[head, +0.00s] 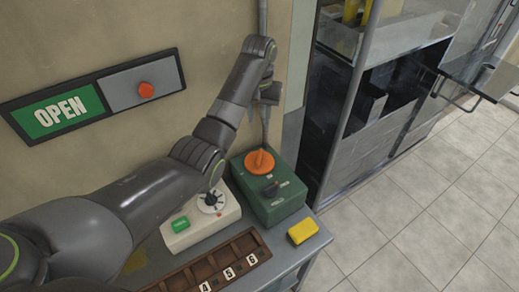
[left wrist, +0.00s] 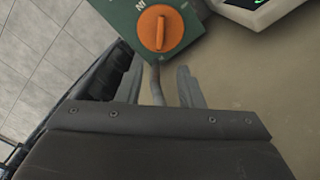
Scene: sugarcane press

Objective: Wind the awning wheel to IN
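The awning wheel appears to be the orange round knob with a raised grip bar (head: 259,162) on top of a green box (head: 272,207). In the left wrist view the orange wheel (left wrist: 160,28) is at the top, with the white letters IN beside it on the green face. My left gripper (head: 268,98) is above and behind the box, near the wall, not touching the wheel. In the left wrist view its fingers (left wrist: 160,88) are apart, with a thin grey rod showing between them; contact with the rod cannot be told. My right gripper is not in view.
A white control box (head: 201,218), a yellow block (head: 302,231) and a brown slotted tray (head: 215,268) are nearby.

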